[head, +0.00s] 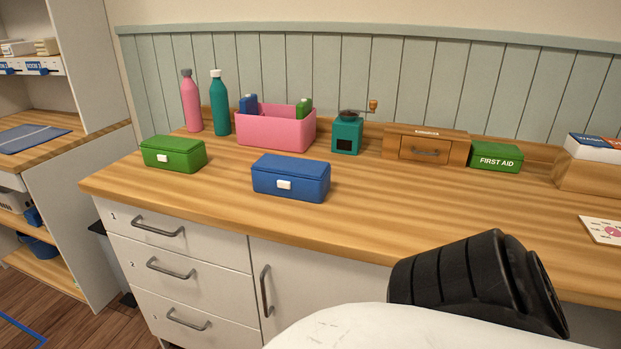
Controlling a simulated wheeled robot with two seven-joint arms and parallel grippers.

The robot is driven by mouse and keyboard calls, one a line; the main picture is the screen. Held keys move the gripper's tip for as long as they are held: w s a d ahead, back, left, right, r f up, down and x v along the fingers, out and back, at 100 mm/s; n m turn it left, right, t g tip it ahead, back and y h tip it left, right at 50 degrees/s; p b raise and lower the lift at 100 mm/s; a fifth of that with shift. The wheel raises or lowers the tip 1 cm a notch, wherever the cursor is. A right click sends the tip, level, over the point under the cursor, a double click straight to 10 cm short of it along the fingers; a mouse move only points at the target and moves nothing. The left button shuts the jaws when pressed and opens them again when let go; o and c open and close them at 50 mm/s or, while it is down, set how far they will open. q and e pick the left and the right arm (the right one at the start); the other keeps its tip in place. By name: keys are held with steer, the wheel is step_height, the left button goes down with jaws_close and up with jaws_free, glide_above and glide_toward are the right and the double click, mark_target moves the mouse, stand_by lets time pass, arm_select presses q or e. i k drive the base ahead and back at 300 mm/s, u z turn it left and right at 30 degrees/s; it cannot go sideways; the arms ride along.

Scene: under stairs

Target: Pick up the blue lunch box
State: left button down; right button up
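The blue lunch box (290,178) sits closed on the wooden counter (420,215), near its front edge, with a white latch on its front. A green lunch box (173,154) of similar shape sits to its left, apart from it. No gripper shows in the head view, so I cannot see whether either one is open or shut. A black ribbed part of my own arm shows at the lower right, in front of the counter's edge.
Behind the blue lunch box stand a pink bin (275,133), a teal grinder (347,135), and pink (191,104) and teal (219,106) bottles. A small wooden drawer box (427,147) and a green first aid box (495,156) stand right. The counter right of the lunch box is clear.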

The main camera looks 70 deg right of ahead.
mark_target(312, 191)
steer(key=z, duration=1.4)
steer(key=k, duration=0.2)
